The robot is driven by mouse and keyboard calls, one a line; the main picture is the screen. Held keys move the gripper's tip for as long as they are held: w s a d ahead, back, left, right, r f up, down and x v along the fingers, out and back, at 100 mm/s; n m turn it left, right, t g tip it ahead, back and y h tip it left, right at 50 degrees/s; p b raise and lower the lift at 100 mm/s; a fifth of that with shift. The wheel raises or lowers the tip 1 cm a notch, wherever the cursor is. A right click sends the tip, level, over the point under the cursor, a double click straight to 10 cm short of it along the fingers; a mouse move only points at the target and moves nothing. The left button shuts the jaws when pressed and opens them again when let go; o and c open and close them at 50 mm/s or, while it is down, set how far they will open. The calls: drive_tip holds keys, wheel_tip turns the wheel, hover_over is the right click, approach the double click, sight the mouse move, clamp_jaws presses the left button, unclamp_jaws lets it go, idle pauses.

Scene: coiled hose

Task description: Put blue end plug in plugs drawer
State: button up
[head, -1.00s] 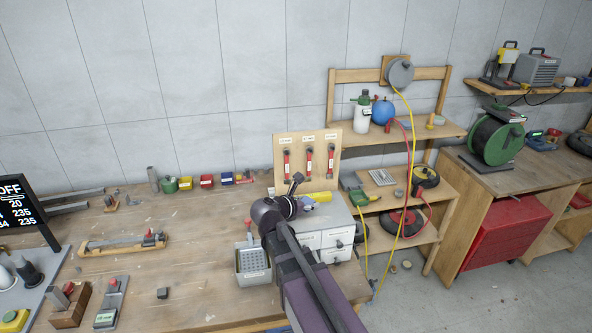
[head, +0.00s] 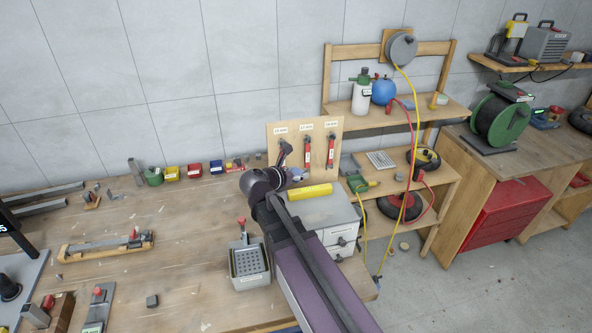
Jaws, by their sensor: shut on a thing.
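My gripper (head: 286,158) is above the back of the small white drawer cabinet, in front of the pegboard. It is shut. A small bluish patch (head: 297,174) at its end moves with it and is most likely the blue end plug, mostly hidden by my wrist. The white drawer cabinet (head: 343,234) stands at the right end of the bench. Its visible drawers look shut, and my arm covers part of its front. The drawer labels are too small to read. A yellow cylinder (head: 311,191) lies on the cabinet top, right of my gripper.
The pegboard (head: 324,166) with red-handled tools stands behind my gripper. A grey perforated basket (head: 249,264) is left of my arm. Small coloured bins (head: 194,171) line the wall. A shelf rack (head: 447,183) with hoses stands right.

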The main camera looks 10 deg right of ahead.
idle(0.3)
wheel_tip(320, 180, down, 7)
drive_tip(key=b, duration=0.7)
drive_tip(key=shift+f, duration=0.2)
drive_tip(key=shift+s, duration=0.15)
